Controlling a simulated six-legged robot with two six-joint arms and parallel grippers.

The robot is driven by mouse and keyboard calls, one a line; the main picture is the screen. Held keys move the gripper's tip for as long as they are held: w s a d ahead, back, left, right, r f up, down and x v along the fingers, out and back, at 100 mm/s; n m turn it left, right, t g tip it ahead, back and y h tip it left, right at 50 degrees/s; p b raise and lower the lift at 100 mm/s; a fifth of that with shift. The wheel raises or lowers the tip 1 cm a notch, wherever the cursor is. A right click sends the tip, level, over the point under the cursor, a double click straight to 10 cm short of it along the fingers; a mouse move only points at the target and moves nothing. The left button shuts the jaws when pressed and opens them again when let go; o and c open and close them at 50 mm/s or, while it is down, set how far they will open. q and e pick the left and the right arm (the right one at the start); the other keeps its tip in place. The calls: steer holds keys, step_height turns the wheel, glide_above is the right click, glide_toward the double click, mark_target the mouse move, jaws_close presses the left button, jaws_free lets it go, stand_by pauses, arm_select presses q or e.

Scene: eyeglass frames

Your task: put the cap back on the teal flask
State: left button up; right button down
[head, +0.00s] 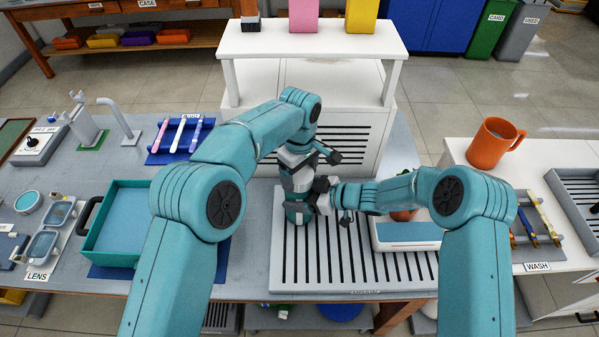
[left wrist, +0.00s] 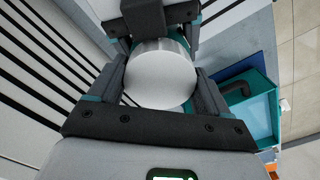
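The teal flask (head: 297,216) stands on the slatted grey rack, mostly hidden behind my grippers. My right gripper (head: 318,197) comes in from the right and appears shut around the flask's body. My left gripper (head: 297,172) points down over the flask's top. In the left wrist view the silver-white round cap (left wrist: 160,78) sits between the left fingers (left wrist: 155,88), which press close on both sides. Teal shows just behind the cap. The cap is in line with the flask; I cannot tell whether it is seated or just above it.
A teal tray (head: 118,225) lies to the left. A white shelf stand (head: 310,40) rises behind the grippers. A white device with a blue panel (head: 408,232) sits right of the flask. An orange mug (head: 492,143) stands on the right counter. The front of the slatted rack (head: 340,275) is clear.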

arm_select(q)
steer(key=m, duration=0.3)
arm_select(e)
steer(key=shift+f, duration=0.15)
arm_select(q)
steer(key=o, duration=1.1)
steer(key=shift+r, duration=2.25)
steer(key=shift+c, duration=0.2)
step_height(320, 180, up, 4)
steer(key=n, duration=0.3)
steer(key=shift+f, duration=0.25)
steer(key=shift+f, duration=4.05)
